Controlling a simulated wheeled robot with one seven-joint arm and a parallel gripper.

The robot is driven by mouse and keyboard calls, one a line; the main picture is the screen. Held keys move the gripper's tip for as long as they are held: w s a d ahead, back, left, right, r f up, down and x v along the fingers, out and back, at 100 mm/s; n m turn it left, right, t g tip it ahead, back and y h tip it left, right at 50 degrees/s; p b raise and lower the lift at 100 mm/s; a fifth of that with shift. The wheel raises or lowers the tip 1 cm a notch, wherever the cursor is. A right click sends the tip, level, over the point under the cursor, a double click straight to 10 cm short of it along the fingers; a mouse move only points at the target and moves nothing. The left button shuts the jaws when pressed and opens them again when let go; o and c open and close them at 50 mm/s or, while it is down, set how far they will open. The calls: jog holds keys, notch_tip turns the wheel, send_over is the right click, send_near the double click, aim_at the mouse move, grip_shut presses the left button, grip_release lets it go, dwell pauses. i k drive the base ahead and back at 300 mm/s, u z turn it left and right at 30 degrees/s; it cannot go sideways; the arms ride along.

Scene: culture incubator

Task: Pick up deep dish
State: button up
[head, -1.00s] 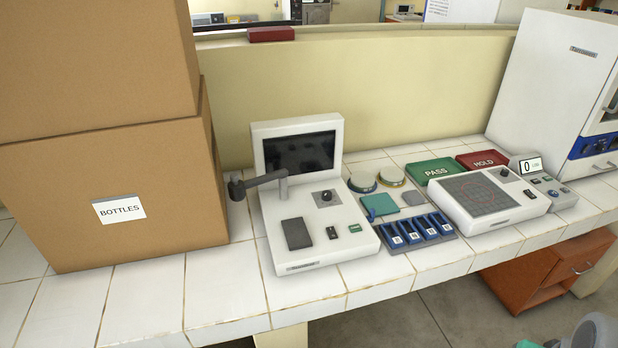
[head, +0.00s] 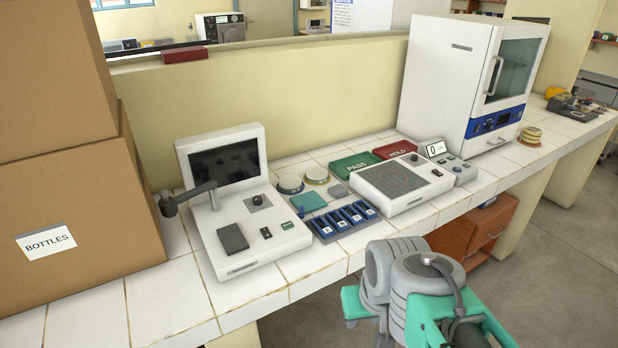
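Two round lidded dishes sit side by side on the tiled bench, behind the teal pad and in front of the green PASS tray. The left dish (head: 290,184) has a pale top and a darker side. The right dish (head: 317,174) has a pale top and a yellowish rim. I cannot tell from here which is the deep one. A small stack of yellow-rimmed dishes (head: 530,136) stands right of the white incubator. Part of my arm shows at the bottom right, in front of the bench and apart from the dishes. My gripper's fingertips do not show.
A white device with a screen (head: 225,162) and a jointed side arm stands left of the dishes. The PASS tray (head: 350,165), blue-slotted rack (head: 343,220), gridded device (head: 403,187) and incubator (head: 463,85) crowd the bench. Cardboard boxes (head: 80,200) fill the left. The front tiles are clear.

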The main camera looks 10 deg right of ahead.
aim_at(310, 180)
jog(key=u, duration=4.3)
jog(key=k, duration=2.8)
jog(key=z, duration=0.95)
jog(key=i, duration=0.5)
jog(key=u, duration=0.15)
